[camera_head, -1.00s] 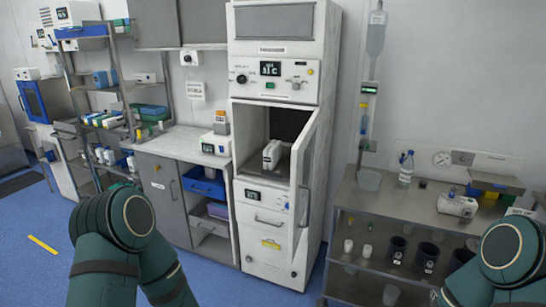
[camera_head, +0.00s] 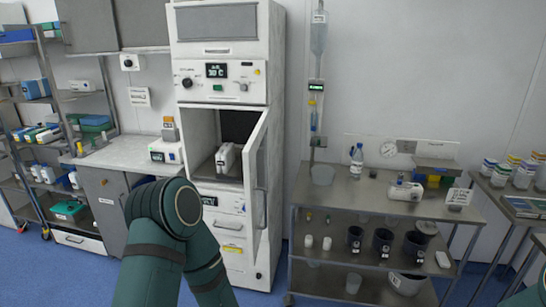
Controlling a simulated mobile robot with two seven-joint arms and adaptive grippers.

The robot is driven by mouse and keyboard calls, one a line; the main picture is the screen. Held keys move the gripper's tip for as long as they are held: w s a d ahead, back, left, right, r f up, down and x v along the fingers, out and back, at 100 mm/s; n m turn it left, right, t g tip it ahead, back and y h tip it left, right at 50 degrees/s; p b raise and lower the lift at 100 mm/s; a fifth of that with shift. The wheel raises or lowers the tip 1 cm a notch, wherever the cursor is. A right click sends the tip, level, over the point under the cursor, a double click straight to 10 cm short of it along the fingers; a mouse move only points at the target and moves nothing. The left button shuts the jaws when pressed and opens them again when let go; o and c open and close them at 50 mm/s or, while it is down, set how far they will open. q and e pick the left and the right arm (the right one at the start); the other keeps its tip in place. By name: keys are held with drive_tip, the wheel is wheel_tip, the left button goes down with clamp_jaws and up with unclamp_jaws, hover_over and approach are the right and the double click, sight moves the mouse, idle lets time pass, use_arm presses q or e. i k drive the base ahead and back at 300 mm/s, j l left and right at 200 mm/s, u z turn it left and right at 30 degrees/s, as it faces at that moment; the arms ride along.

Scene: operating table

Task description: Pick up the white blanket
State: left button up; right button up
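No thing in view is clearly a white blanket. A small white object (camera_head: 226,157) stands inside the open compartment of the tall white warming cabinet (camera_head: 212,90). I cannot tell whether it is a folded blanket. The compartment's door (camera_head: 257,170) stands open, swung out to the right. My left arm shows in front of the cabinet's lower left, but its gripper is out of view. Only a sliver of my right arm shows at the lower right corner, and its gripper is not in view.
Right of the cabinet, a steel shelf table (camera_head: 335,195) holds a bottle (camera_head: 356,164), a white device (camera_head: 406,191) and several cups. A counter (camera_head: 130,153) and a loaded rack (camera_head: 60,130) stand left. Another table with jars (camera_head: 503,171) is far right. Blue floor lies between.

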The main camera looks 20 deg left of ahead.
sight(225, 158)
drive_tip(key=i+j+z, duration=0.1)
drive_tip(key=j+z, duration=0.75)
drive_tip(key=k+j+z, duration=0.1)
drive_tip(key=j+z, duration=0.3)
drive_tip(key=j, duration=0.55)
drive_tip(key=k+j, duration=0.1)
drive_tip(key=j, duration=0.4)
drive_tip(key=j+z, duration=0.1)
drive_tip(key=j, duration=0.45)
drive_tip(key=k+j, duration=0.15)
drive_tip(key=j, duration=0.35)
drive_tip(key=k+j+z, duration=0.1)
drive_tip(key=j, duration=0.4)
